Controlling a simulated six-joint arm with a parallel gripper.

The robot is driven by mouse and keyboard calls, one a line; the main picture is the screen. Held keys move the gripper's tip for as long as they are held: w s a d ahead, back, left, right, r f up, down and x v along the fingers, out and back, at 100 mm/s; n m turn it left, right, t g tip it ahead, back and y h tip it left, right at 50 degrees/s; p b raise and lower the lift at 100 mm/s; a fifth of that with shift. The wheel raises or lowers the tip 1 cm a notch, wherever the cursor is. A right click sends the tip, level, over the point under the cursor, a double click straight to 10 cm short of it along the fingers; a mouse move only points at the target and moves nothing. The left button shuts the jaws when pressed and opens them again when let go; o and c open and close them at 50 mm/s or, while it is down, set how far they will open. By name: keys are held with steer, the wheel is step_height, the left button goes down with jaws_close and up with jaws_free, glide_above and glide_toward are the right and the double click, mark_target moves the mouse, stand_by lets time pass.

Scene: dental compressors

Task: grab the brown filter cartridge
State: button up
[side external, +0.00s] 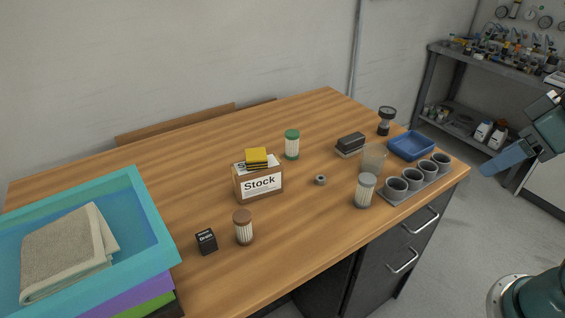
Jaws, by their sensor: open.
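The brown filter cartridge (243,228) stands upright on the wooden table near its front edge. It has a brown cap and a pale ribbed body. My gripper (496,165) is at the far right, off the table's right edge and far from the cartridge. It is open, with nothing seen in it, though its fingers are hard to tell apart at this angle. Two similar cartridges stand upright on the table: one with a green cap (292,145) farther back, and one with a grey cap (365,191) toward the right front.
A small black box (207,241) stands just left of the brown cartridge. A Stock box (258,183) with yellow pads is behind it. A teal crate (158,225) with a folded towel fills the left. A cup rack (410,190) and blue tray (411,145) stand right.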

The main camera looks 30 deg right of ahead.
steer(key=n+g+y, duration=0.4)
steer(key=n, duration=1.1)
glide_above(246, 214)
steer(key=d, duration=0.4)
step_height(246, 214, down, 13)
steer(key=shift+s+a, duration=0.15)
steer(key=shift+s, duration=0.3)
steer(key=shift+x, duration=4.25)
steer(key=shift+s+a, duration=0.15)
steer(key=shift+s, duration=0.05)
